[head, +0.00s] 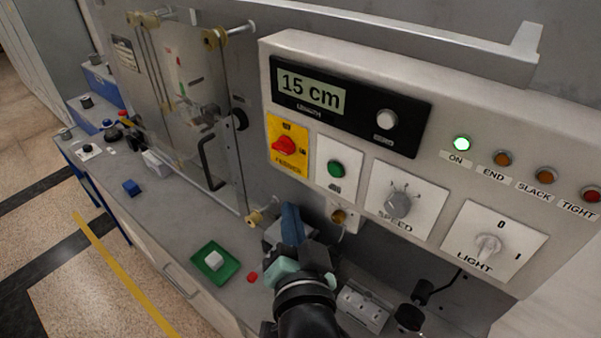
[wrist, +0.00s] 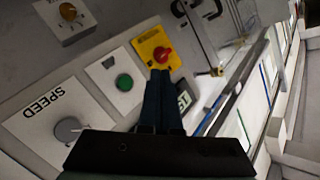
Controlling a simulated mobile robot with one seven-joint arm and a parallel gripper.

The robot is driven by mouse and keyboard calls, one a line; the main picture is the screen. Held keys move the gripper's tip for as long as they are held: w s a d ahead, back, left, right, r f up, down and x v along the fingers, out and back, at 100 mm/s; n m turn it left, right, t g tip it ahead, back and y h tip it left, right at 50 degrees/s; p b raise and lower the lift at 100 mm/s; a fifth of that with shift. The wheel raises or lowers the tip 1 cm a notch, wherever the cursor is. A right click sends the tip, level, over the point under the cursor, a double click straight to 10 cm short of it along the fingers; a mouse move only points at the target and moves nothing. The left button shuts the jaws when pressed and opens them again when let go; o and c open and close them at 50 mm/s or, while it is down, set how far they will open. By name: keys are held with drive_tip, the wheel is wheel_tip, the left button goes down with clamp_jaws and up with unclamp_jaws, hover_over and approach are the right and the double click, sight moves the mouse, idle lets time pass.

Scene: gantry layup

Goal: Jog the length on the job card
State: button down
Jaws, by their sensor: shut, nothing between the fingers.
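The control panel's display (head: 312,92) reads "15 cm" above the word LENGTH; part of it shows in the wrist view (wrist: 184,101). A green button (head: 336,168) sits below the display, also in the wrist view (wrist: 124,83). My gripper (head: 290,207) is shut and empty, to the left of the amber button in the head view. In the wrist view its blue fingertips (wrist: 160,73) appear below the red knob. I cannot make out a job card.
The ON lamp (head: 462,143) is lit green. A green tray (head: 212,262) with a white block stands on the bench.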

sight(335, 170)
drive_tip(key=shift+d, duration=0.1)
idle(0.3)
drive_tip(key=w+d+b, duration=0.2)
drive_tip(key=w+d, duration=0.3)
drive_tip(key=w, duration=0.2)
idle(0.3)
drive_tip(key=shift+w, duration=0.1)
idle(1.8)
drive_tip(key=shift+w+d, duration=0.3)
